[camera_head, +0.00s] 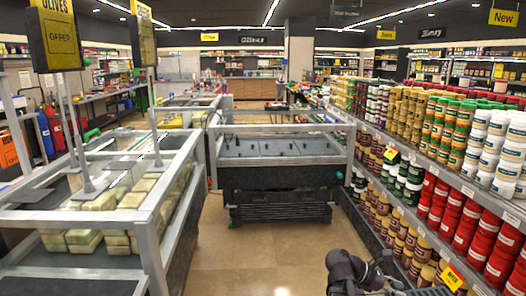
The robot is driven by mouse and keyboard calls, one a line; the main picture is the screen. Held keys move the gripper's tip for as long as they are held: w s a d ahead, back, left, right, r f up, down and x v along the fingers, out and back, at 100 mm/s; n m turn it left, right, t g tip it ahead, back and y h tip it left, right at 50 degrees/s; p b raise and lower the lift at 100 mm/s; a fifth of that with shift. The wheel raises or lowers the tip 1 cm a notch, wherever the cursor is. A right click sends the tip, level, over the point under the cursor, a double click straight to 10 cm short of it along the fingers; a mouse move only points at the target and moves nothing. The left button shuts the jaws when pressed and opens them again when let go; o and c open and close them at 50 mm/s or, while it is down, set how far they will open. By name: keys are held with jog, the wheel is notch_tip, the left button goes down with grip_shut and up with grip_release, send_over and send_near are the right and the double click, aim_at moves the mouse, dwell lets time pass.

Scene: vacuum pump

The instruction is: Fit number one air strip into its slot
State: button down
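I cannot make out an air strip, a numbered slot or a vacuum pump in the head view. My gripper (385,270) is at the bottom right, dark and partly cut off by the lower edge, in front of the lower shelves. Its fingers are too small and dark to tell whether they are open or shut, or whether they hold anything.
The place looks like a shop. A grey-framed case with pale packs (83,236) stands at the left and a dark chest case (279,187) ahead. Shelves of jars and tubs (440,140) line the right. The tan floor (270,258) between them is clear.

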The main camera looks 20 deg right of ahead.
aim_at(397, 284)
jog(key=shift+r, duration=0.1)
dwell(0.3)
notch_tip(397, 284, up, 13)
jog(key=p, duration=1.3)
jog(key=shift+f, duration=0.2)
jog(key=shift+w, duration=0.2)
